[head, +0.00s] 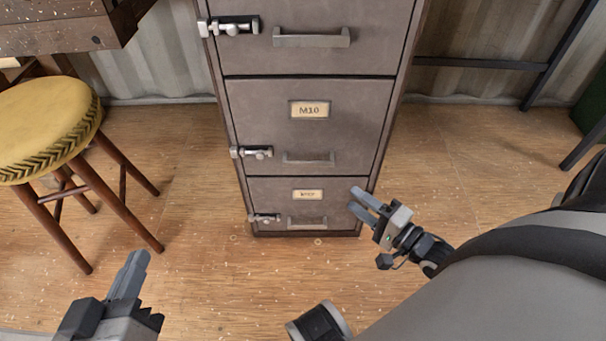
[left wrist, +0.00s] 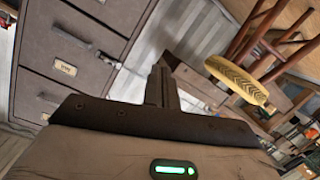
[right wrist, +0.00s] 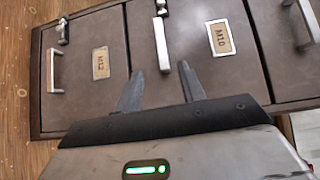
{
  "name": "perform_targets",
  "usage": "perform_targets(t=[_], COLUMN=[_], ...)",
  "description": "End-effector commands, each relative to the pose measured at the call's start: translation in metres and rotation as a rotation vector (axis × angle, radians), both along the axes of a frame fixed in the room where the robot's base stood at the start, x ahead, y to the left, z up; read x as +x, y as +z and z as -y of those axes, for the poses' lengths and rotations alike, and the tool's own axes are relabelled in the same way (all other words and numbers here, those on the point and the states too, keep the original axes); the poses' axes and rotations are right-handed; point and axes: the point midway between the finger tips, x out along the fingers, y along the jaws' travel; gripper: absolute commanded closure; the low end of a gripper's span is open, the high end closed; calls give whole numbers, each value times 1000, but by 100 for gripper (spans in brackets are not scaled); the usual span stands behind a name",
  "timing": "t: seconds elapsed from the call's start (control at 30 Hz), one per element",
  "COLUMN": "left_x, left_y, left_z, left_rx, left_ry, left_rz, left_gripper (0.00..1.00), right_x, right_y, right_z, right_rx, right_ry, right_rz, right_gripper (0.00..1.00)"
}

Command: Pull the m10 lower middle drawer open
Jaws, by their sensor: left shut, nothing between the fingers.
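The M10 drawer (head: 258,128) is a grey-brown cabinet front with an "M10" label (head: 309,110), and it sits flush and closed. Its bar handle (head: 308,157) is along its lower edge; the handle also shows in the right wrist view (right wrist: 160,42). My right gripper (head: 356,199) is open and empty, in front of the cabinet's lower right side. In the right wrist view its fingers are spread, with one end of the M10 handle between the fingertips in the picture; contact cannot be told. My left gripper (head: 139,257) is shut and empty, low at the left, away from the cabinet.
Another closed drawer (head: 270,190) with its own handle is below M10, and one (head: 370,45) is above. Metal latches (head: 252,152) line the cabinet's left edge. A yellow stool (head: 45,115) stands at the left. A dark table frame (head: 480,63) is at the right. Floor before the cabinet is clear.

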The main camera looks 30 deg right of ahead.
Motion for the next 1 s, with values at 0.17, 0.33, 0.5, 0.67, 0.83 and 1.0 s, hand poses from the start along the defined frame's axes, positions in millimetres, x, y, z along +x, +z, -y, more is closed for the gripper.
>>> perform_targets(t=[0.17,0.33,0.5,0.67,0.83,1.0], left_x=[0,0,1,0,6,13], left_y=[-1,0,3,5,16,29], left_z=[2,4,7,9,7,5], left_rx=[-24,-65,-121,-177,-181,-149], left_ry=[-6,-9,-16,-22,-21,-19], left_rz=[9,15,25,34,114,217], left_gripper=[100,100,100,100,100,100], right_x=[10,40,77,110,137,151], right_y=[-3,-3,-4,-4,-4,-3], right_z=[2,-6,-15,-23,-29,-33], right_rx=[18,17,17,17,15,15], right_ry=[-4,-4,-4,-4,-3,-3], right_rz=[18,20,20,20,17,15], right_gripper=[60,60,60,60,60,60])
